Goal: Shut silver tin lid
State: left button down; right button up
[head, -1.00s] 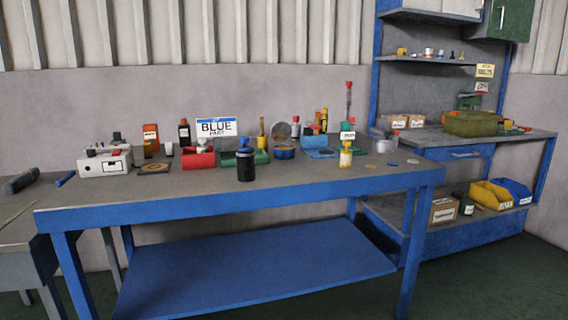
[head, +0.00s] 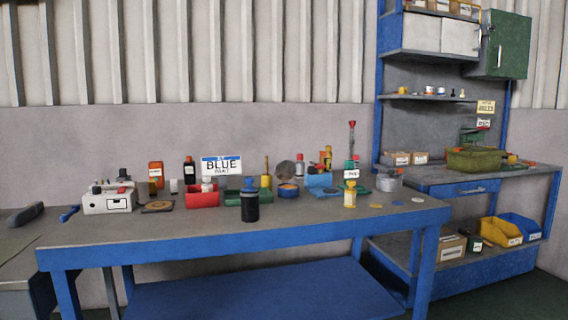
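A silver tin (head: 389,182) stands near the right end of the blue-framed workbench (head: 300,226). It looks like a short grey cylinder. I cannot tell from here how its lid sits. A round grey disc (head: 285,169) stands upright behind a low blue tin (head: 288,190) near the middle of the bench. I cannot tell whether the disc is a lid or what it belongs to. Neither of my grippers is in view.
A dark bottle (head: 249,205) and a yellow bottle (head: 350,194) stand near the front. Red (head: 202,194) and green (head: 235,196) bins sit behind. A white box (head: 108,198) is at left. A second bench (head: 430,177) stands at right. The bench's front strip is mostly clear.

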aim_at(285, 169)
jog(key=i+z, duration=0.45)
jog(key=i, duration=0.7)
